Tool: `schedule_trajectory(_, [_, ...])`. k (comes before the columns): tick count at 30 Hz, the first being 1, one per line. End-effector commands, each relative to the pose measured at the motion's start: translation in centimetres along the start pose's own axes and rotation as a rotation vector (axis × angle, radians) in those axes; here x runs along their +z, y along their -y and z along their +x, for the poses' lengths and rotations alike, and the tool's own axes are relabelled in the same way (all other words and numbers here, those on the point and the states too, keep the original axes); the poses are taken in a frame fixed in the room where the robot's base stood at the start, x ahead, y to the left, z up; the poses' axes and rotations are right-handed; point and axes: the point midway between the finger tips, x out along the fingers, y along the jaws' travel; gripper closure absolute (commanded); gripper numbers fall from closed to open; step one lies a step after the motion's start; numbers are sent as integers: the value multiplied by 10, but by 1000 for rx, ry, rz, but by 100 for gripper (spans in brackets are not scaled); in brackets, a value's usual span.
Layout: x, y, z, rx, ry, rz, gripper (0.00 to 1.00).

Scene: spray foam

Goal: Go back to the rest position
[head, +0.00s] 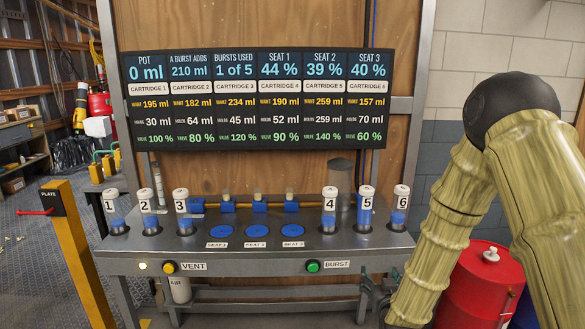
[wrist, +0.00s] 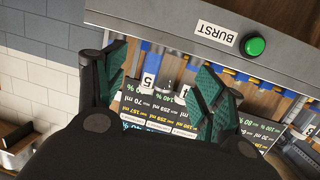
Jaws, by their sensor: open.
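My gripper (wrist: 160,88) is open and empty in the wrist view, its green-padded fingers spread wide. That view is upside down and shows the bench front with the green BURST button (wrist: 255,46) beyond the fingers, apart from them. Cartridge 5 (wrist: 150,77) shows between the fingers. In the head view my tan arm comes down at the right side, and its gripper end is out of frame below. The numbered cartridges stand upright in the bench, with cartridges 1 (head: 113,212), 2 (head: 149,210) and 3 (head: 183,212) at left and 4 (head: 329,210), 5 (head: 365,208) and 6 (head: 400,206) at right.
The steel bench (head: 250,258) carries blue seats, a yellow VENT button (head: 169,267) and the green BURST button (head: 312,267). A display board (head: 262,100) reads pot 0 ml, bursts used 1 of 5. A red drum (head: 475,285) stands beside my arm. A yellow PLATE post (head: 78,250) stands left.

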Motion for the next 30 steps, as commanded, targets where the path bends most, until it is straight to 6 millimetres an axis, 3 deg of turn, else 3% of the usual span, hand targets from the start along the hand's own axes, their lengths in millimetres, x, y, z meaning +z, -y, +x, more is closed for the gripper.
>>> schedule_trajectory(5, [60, 4, -20, -18, 137, -5, 30])
schedule_trajectory(7, [93, 4, -34, -27, 214, -7, 30])
schedule_trajectory(14, [206, 4, -103, -51, 510, -14, 30])
schedule_trajectory(18, [267, 2, -157, -58, 693, -18, 30])
schedule_trajectory(24, [340, -4, -247, -61, 959, -23, 30])
schedule_trajectory(30, [388, -13, -340, -54, 1204, -30, 30])
